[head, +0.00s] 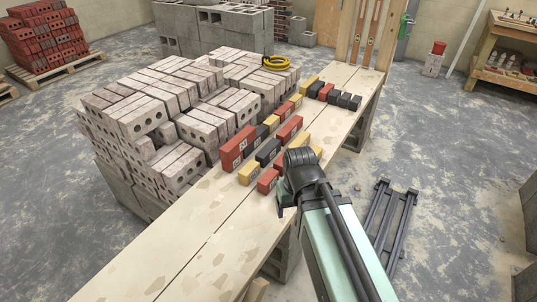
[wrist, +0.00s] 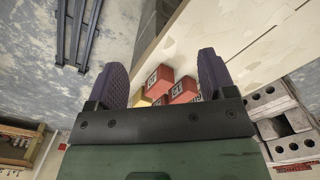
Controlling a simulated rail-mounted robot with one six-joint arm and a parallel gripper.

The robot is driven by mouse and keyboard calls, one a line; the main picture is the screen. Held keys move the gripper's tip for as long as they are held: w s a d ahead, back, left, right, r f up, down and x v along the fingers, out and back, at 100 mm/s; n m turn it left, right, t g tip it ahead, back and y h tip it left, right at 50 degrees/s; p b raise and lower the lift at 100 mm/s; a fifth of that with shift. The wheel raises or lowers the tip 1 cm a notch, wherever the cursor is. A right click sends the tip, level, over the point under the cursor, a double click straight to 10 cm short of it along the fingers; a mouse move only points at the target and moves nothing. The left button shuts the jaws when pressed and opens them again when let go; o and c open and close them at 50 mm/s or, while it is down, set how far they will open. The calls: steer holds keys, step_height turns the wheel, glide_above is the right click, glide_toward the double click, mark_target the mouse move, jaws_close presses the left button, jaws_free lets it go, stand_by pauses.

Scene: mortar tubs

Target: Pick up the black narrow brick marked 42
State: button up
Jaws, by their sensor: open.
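Black bricks stand among red and yellow ones on a long plank bench. One black brick (head: 267,152) is in the near group, another (head: 261,131) is just behind it, and a third (head: 315,89) is further back. Several small black bricks (head: 344,101) stand at the far end of the row. I cannot read a 42 on any of them. My gripper (wrist: 163,72) is open in the wrist view, with nothing between its fingers. In the head view my arm's end is over the bench's right edge and hides its fingers and some bricks.
Red bricks (wrist: 183,89) with pale labels and part of a yellow brick show beyond my gripper's palm. The bench (head: 190,235) has a bare near end. Stacked pale bricks (head: 150,105) rise along its left. A yellow coil (head: 275,62) lies on the stack.

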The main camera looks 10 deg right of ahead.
mark_target(268, 148)
steer(key=w+f+m+b, duration=0.1)
steer(key=w+f, duration=0.1)
steer(key=w, duration=0.7)
steer(key=w+a+f+t+h+b, duration=0.1)
steer(key=w+f+b, duration=0.1)
steer(key=w, duration=0.7)
steer(key=w+a+f+m+b, duration=0.1)
steer(key=w+f+b, duration=0.1)
steer(key=w, duration=0.7)
steer(key=shift+w+a+f+m+h, duration=0.15)
steer(key=shift+w+f+m+h, duration=0.1)
steer(key=shift+w+m+h, duration=0.1)
steer(key=w+m, duration=0.1)
steer(key=w, duration=0.3)
steer(key=w+m+t+h, duration=0.1)
steer(key=w, duration=0.3)
steer(key=w+m+t, duration=0.1)
steer(key=w+m, duration=0.1)
steer(key=w, duration=0.2)
steer(key=shift+r, duration=0.35)
steer(key=shift+d+r+m, duration=0.2)
steer(key=shift+m, duration=0.55)
steer(key=shift+s+r+m, duration=0.1)
steer(key=shift+s+m, duration=0.05)
steer(key=shift+m, duration=0.15)
steer(key=b+x, duration=1)
steer(key=x, duration=0.1)
steer(key=shift+d, duration=0.15)
steer(key=shift+r, duration=0.15)
steer(key=c, duration=1.4)
